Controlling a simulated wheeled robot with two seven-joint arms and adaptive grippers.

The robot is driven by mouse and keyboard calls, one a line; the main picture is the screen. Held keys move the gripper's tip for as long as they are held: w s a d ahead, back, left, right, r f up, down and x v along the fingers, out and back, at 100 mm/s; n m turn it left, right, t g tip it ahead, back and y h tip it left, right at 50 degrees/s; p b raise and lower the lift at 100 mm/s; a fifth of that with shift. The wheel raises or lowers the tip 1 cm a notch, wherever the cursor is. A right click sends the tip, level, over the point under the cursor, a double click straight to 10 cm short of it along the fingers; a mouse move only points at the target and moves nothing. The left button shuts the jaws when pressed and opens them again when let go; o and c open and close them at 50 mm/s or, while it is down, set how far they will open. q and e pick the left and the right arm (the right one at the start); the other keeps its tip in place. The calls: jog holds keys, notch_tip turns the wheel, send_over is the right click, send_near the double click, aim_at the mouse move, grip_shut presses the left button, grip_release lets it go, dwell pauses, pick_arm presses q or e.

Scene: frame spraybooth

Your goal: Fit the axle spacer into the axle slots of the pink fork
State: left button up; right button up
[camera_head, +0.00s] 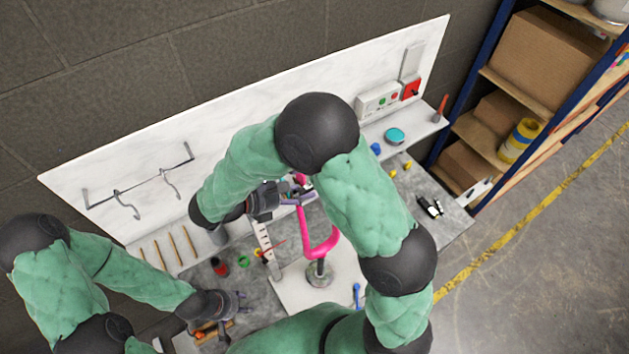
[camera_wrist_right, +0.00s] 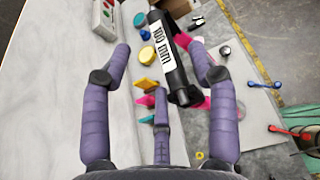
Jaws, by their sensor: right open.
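The axle spacer (camera_wrist_right: 176,70) is a black cylinder with a white "100 mm" label, in the right wrist view. It lies beyond and between the spread purple fingers of my right gripper (camera_wrist_right: 165,75), which is open; I see no finger closed on it. Pink parts (camera_wrist_right: 205,103) show beside and behind the spacer; they may belong to the fork. In the head view the pink fork (camera_head: 319,248) rises from a dark stand on a white plate. My right gripper (camera_head: 298,192) is at its upper end. My left gripper (camera_head: 238,304) is low on the left; its opening is unclear.
A white marked strip (camera_head: 266,243) lies left of the fork. Small coloured parts and a red cup (camera_head: 220,267) are on the grey bench. A blue tool (camera_head: 357,295) lies right of the fork. A control box (camera_head: 378,99) and a shelf rack (camera_head: 503,140) stand beyond.

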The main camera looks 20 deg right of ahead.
jog(key=x, duration=0.3)
jog(key=shift+s+d+p, duration=0.1)
jog(key=shift+d+p, duration=0.2)
jog(key=shift+d, duration=0.1)
jog(key=shift+d+f, duration=0.25)
jog(key=shift+d, duration=0.1)
jog(key=shift+a, duration=0.1)
grip_shut()
